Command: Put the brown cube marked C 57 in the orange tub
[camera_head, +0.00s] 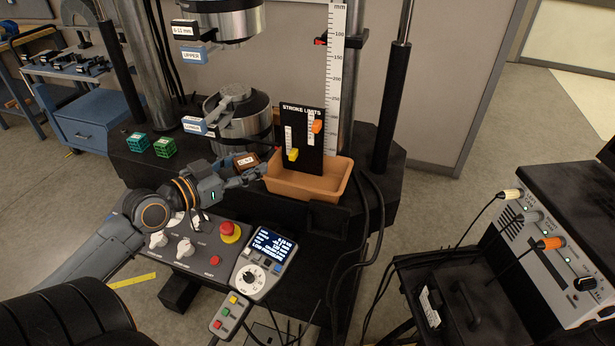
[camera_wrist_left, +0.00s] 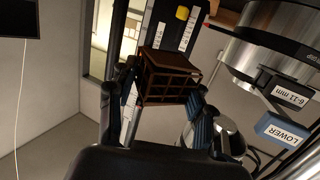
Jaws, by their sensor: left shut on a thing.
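The brown lattice cube (camera_head: 246,160) is between the fingers of my left gripper (camera_head: 252,172). It carries a small pale label that is too small to read for sure. In the left wrist view the brown cube (camera_wrist_left: 168,76) shows as an open frame, with the gripper's fingers (camera_wrist_left: 158,112) shut on its two sides. The orange tub (camera_head: 312,186) stands on the dark machine base, just right of the held cube. My left gripper and the cube are at the tub's left end, outside its opening as far as I can tell. My right gripper is not in view.
A teal cube (camera_head: 138,142) and a green cube (camera_head: 164,147) sit on the base at the left. A black "STROKE LIMITS" panel (camera_head: 304,140) rises behind the tub. A metal lower grip (camera_head: 238,115) stands behind my gripper. A control panel (camera_head: 200,245) is in front.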

